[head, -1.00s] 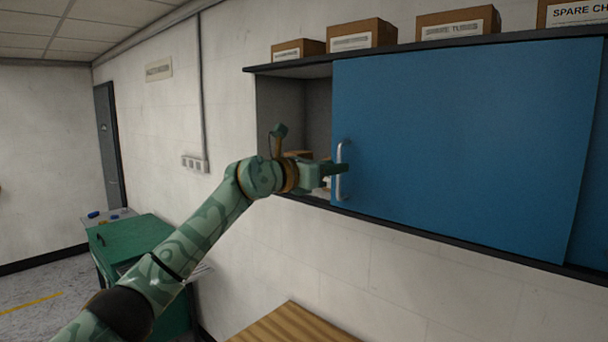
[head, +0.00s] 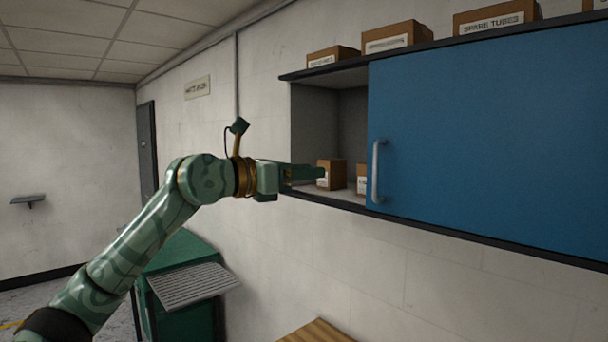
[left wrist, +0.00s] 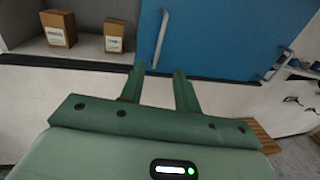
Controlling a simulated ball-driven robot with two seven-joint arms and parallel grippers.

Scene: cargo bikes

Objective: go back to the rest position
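My left gripper (head: 318,174) reaches in from the left, in front of the open left part of the wall cabinet. In the left wrist view my left gripper (left wrist: 160,75) has its two fingers apart with nothing between them. The blue sliding door (head: 480,150) has a silver handle (head: 377,170), just right of the gripper and apart from it. The handle also shows in the left wrist view (left wrist: 160,40), beyond the fingertips. My right gripper is not in view.
Small boxes (head: 337,175) stand inside the cabinet behind the gripper. Labelled cardboard boxes (head: 397,38) sit on top. A green cabinet (head: 180,255) with a grey ridged panel (head: 193,285) stands below my arm. A wooden surface (head: 318,332) is at the bottom.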

